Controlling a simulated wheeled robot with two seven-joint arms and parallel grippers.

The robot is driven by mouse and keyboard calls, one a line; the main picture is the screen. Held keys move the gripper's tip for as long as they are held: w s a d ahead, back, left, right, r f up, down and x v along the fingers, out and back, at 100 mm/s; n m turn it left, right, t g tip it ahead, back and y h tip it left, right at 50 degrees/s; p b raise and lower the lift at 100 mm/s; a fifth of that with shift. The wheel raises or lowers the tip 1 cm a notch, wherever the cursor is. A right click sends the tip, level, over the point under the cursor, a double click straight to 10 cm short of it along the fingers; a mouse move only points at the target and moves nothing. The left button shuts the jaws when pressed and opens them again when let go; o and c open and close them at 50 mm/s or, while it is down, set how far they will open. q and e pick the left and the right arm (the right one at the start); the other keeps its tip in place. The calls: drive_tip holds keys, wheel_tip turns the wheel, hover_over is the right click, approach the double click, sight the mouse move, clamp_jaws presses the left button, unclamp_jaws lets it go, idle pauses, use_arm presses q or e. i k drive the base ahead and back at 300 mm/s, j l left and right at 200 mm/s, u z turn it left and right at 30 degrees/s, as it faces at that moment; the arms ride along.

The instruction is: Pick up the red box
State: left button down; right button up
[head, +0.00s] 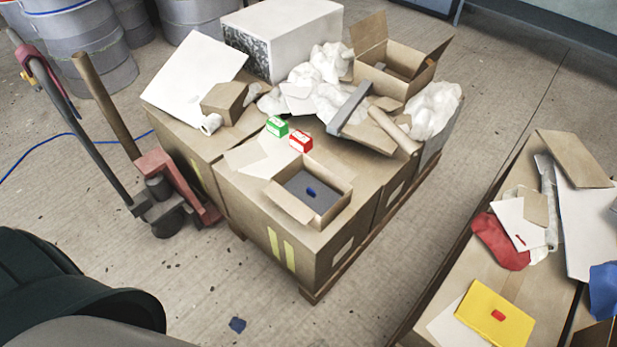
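A small red box (301,142) with a white label sits on top of the large cardboard stack in the middle of the head view. A similar small green box (277,127) stands just to its left and slightly behind, close beside it. An open cardboard box (337,203) with a grey inside and a small blue item is just in front of the red box. Neither of my grippers shows in the view.
The cardboard stack (228,193) stands on a pallet (318,292). A pallet jack (165,190) is at its left. White crumpled sheeting, a grey bar (349,108) and an open carton (387,80) lie behind the red box. Another table (440,299) is at right; floor between is clear.

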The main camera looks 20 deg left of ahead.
sight(298, 140)
drive_tip(key=i+j+z, duration=0.1)
drive_tip(key=j+z, duration=0.3)
drive_tip(key=j, duration=0.75)
drive_tip(key=j+z, duration=0.35)
drive_tip(key=j, duration=0.8)
drive_tip(key=k, duration=0.05)
